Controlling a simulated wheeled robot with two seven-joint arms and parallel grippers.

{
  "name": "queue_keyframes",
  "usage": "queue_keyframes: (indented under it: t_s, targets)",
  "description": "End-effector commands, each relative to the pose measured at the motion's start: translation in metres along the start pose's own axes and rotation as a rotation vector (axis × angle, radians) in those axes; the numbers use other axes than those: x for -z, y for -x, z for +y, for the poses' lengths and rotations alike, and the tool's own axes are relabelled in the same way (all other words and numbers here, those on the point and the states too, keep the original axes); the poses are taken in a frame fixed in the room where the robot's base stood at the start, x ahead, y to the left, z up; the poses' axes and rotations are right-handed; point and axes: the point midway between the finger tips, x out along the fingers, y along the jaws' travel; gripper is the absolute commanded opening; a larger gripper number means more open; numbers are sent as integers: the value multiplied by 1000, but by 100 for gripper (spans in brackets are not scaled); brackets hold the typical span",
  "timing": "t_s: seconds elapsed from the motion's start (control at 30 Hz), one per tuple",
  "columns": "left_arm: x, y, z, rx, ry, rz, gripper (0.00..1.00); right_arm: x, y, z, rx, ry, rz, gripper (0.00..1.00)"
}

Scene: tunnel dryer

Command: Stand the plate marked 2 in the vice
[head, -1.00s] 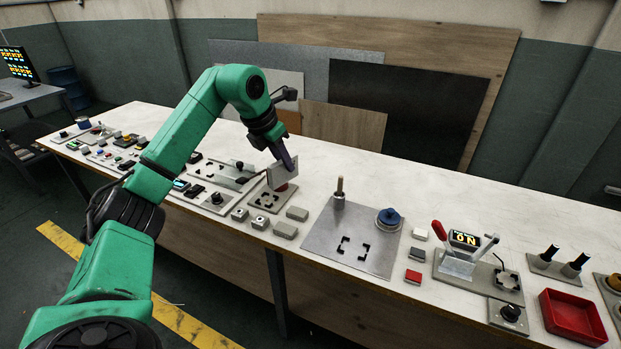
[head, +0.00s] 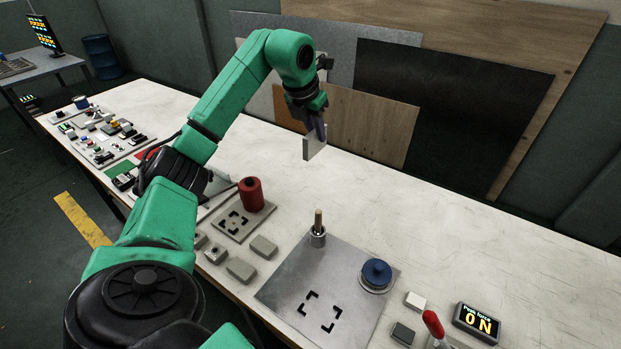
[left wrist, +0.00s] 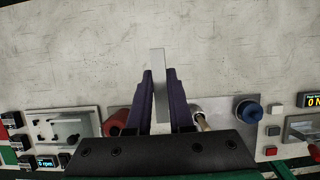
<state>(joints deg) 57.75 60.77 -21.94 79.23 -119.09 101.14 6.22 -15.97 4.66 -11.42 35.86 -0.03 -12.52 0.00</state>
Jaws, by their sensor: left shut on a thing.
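My left gripper (head: 318,127) is shut on a thin light-grey plate (head: 314,147), held upright above the rear part of the bench. In the left wrist view the plate (left wrist: 158,65) stands edge-on between the purple fingers (left wrist: 160,88). No number can be read on it. A grey fixture with a block and a rod (left wrist: 65,128) shows at the left of the wrist view; I cannot tell for sure that it is the vice. My arm hides most of that area in the head view. My right gripper is not in view.
A red cylinder (head: 251,193) stands by a corner-marked plate. A metal sheet (head: 285,290) bears a wooden-handled peg (head: 318,232) and a blue knob (head: 376,273). A force display (head: 477,322) reads 0 N. Boards lean behind the bench. The bench's rear right is clear.

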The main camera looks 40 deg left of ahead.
Motion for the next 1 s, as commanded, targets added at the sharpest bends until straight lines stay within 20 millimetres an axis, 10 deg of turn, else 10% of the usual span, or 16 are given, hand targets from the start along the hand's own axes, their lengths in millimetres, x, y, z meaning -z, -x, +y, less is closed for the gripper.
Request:
queue_keyframes:
  t_s: [0.2,0.4,0.97,1.0]
  targets:
    - [31,-70,0,-1,-1,8,0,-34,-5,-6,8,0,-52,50]
    - [49,-117,0,1,1,1,0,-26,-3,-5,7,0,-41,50]
    - [67,-162,0,0,0,-3,0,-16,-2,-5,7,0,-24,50]
    - [67,-163,0,0,0,-1,23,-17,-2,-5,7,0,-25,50]
